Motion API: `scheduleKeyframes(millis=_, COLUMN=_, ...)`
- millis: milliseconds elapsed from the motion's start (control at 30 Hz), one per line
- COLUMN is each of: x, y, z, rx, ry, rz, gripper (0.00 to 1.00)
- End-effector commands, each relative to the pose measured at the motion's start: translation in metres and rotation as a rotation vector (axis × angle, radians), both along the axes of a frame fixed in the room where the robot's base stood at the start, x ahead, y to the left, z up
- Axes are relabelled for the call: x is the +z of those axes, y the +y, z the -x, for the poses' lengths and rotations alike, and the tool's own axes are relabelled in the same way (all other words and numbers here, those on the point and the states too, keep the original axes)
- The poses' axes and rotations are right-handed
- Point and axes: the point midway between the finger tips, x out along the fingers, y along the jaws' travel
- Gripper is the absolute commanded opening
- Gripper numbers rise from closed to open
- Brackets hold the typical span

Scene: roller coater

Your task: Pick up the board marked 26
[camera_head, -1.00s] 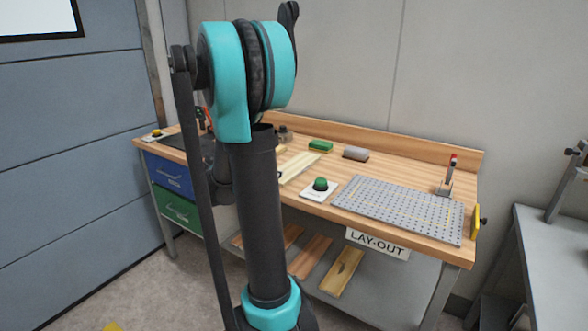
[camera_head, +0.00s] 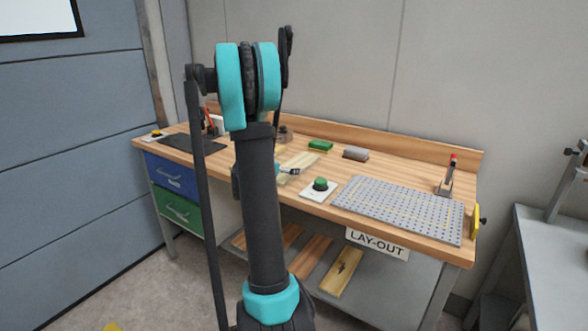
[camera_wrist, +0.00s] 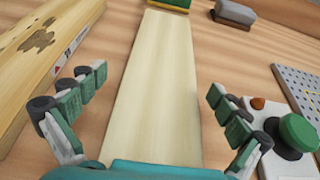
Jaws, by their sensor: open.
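My gripper (camera_wrist: 155,88) is open, with one finger on each side of a pale, bare board (camera_wrist: 158,60) in the wrist view. The fingers look apart from its edges. A second, thicker-looking board (camera_wrist: 30,68) with a dark stain lies to the left, a small label on its near side too small to read. No number shows on the pale board, so I cannot tell which is marked 26. In the head view, pale wood (camera_head: 300,161) shows on the bench beside my gripper (camera_head: 288,170), partly hidden by my arm.
A green button on a white base (camera_wrist: 297,133) stands right of the gripper, close to the right finger. Beyond are a perforated plate (camera_head: 400,208), a green block (camera_head: 320,145) and a grey block (camera_head: 355,153). More boards (camera_head: 342,272) lie on the lower shelf.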

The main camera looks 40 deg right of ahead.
Motion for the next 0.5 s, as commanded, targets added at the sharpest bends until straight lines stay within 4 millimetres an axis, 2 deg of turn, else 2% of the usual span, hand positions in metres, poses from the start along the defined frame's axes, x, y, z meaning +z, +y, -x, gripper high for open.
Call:
scheduleKeyframes(millis=300, x=-0.011, y=-0.039, z=-0.011, rx=-0.002, ry=0.000, rz=0.000, gripper=1.00)
scheduleKeyframes(millis=500, x=-0.014, y=-0.045, z=-0.014, rx=0.000, ry=0.000, rz=0.000, gripper=1.00)
